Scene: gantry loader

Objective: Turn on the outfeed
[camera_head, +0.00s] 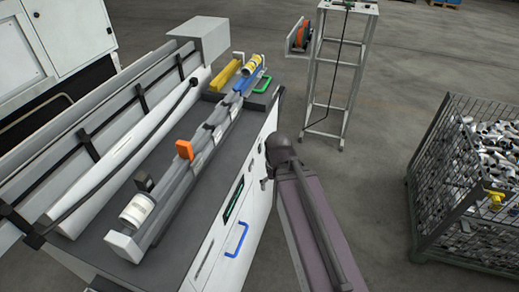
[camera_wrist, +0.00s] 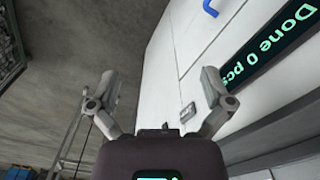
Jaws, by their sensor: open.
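My gripper (camera_wrist: 158,78) is open and empty, its two fingers spread in front of the white cabinet front (camera_wrist: 180,45). A small grey plate, which looks like a switch (camera_wrist: 187,112), sits on that front, just left of the right finger in the wrist view. Its position, on or off, is too small to read. A dark display (camera_wrist: 275,45) reads "Done 0 pcs" in green. In the head view my arm reaches up to the right side of the loader cabinet (camera_head: 215,238), and the gripper is mostly hidden behind my wrist. I cannot tell whether a finger touches the cabinet.
A metal frame stand (camera_head: 340,70) is behind, and a mesh crate of parts (camera_head: 470,180) stands right. Floor between is clear.

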